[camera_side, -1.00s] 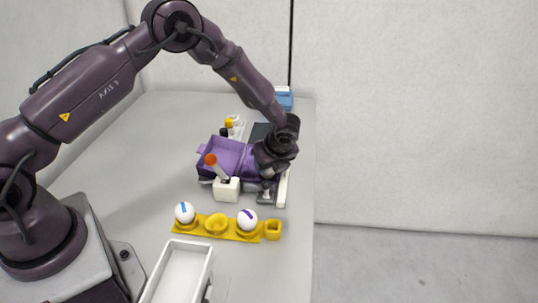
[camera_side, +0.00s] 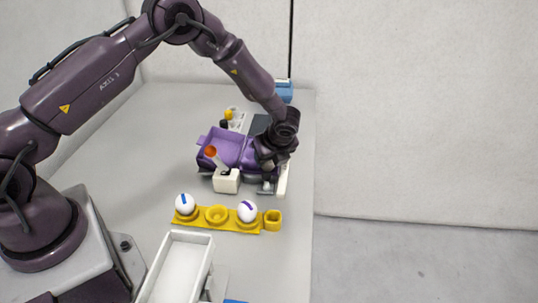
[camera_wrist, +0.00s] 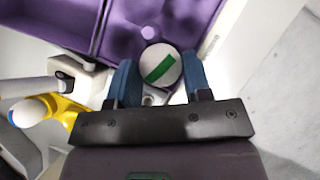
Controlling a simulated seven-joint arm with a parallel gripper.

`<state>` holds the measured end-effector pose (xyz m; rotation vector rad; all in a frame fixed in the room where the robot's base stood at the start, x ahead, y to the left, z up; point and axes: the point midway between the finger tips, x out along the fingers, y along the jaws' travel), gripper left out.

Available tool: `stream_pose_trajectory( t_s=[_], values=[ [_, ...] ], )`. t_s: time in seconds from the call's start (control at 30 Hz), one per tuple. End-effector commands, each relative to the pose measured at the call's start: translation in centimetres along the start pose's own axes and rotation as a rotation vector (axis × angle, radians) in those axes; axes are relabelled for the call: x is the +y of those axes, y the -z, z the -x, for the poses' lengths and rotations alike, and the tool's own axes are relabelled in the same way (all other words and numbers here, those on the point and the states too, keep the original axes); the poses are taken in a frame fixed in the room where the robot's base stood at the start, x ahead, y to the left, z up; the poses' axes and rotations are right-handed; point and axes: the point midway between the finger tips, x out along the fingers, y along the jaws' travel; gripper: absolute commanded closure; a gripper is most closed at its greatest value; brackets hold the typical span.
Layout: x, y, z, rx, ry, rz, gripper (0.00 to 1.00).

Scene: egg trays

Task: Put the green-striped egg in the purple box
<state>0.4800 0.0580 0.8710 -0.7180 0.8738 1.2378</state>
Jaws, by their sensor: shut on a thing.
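The green-striped egg (camera_wrist: 160,66), white with a green band, is between the two blue fingertips of my gripper (camera_wrist: 158,72) in the wrist view. The fingers are shut on it. The purple box (camera_wrist: 140,18) shows just beyond the egg, with a divider wall and a round knob by the egg. In the side view my gripper (camera_side: 268,163) is at the right end of the purple box (camera_side: 230,146) and hides the egg there. I cannot tell the egg's exact height over the box.
A yellow holder (camera_side: 201,223) in front carries a blue-striped egg (camera_side: 185,204) and a purple-striped egg (camera_side: 247,211), with an empty cup between. A white block with an orange-tipped lever (camera_side: 227,181) stands close before the box. A white tray (camera_side: 178,270) is nearest the camera.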

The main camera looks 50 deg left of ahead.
Motion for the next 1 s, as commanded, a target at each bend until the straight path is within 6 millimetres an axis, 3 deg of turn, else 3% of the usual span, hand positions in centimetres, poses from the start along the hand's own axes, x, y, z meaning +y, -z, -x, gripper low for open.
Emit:
stream_pose_trajectory(
  t_s=[0.8,0.93,1.0],
  values=[
    [-0.02,0.41,-0.69,0.0,0.001,0.0,0.63],
    [-0.02,0.4,-0.69,0.0,0.001,0.0,0.29],
    [-0.02,0.4,-0.69,0.0,0.0,0.0,0.25]
  ],
)
